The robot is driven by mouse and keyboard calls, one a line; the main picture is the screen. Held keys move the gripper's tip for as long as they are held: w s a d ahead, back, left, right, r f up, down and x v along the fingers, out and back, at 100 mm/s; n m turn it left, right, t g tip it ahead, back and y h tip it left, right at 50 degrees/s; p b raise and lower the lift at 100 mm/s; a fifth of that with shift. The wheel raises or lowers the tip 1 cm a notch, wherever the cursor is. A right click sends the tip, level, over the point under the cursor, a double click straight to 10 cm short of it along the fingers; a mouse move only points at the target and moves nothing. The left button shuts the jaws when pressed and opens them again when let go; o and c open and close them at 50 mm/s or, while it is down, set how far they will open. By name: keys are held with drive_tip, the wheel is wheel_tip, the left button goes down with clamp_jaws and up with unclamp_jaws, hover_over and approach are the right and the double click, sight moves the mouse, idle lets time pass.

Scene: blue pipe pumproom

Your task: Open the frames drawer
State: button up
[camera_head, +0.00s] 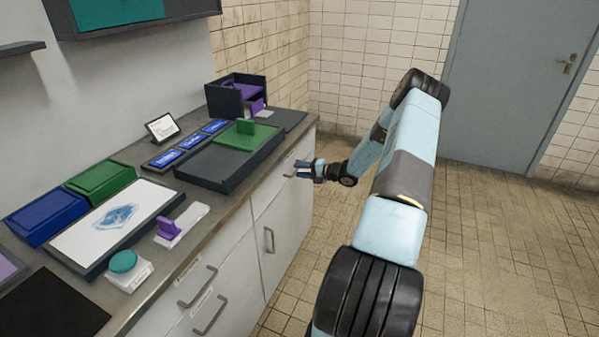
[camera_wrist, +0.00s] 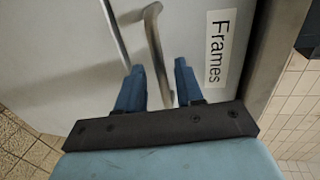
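The frames drawer (camera_wrist: 185,25) has a pale front, and its white label (camera_wrist: 218,48) reads "Frames" in the wrist view. Its grey bar handle (camera_wrist: 155,45) passes between the two blue fingers of my gripper (camera_wrist: 157,68). The fingers are apart with the bar between them; a gap shows on both sides. I cannot tell how far the fingers reach past the bar. In the head view, my gripper (camera_head: 299,170) is at the front of the cabinet, just under the counter edge at its right end. There it hides most of the handle. The drawer front looks closed.
The counter (camera_head: 215,205) holds a dark tray with a green block (camera_head: 246,134), blue and green boxes, and a teal button (camera_head: 123,262). Other handles (camera_head: 269,240) stick out from the cabinet below. The tiled floor (camera_head: 480,255) to the right is clear, with a grey door behind.

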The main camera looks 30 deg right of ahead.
drive_tip(key=shift+w+a, duration=0.1)
clamp_jaws()
idle(0.4)
drive_tip(key=shift+f, duration=0.1)
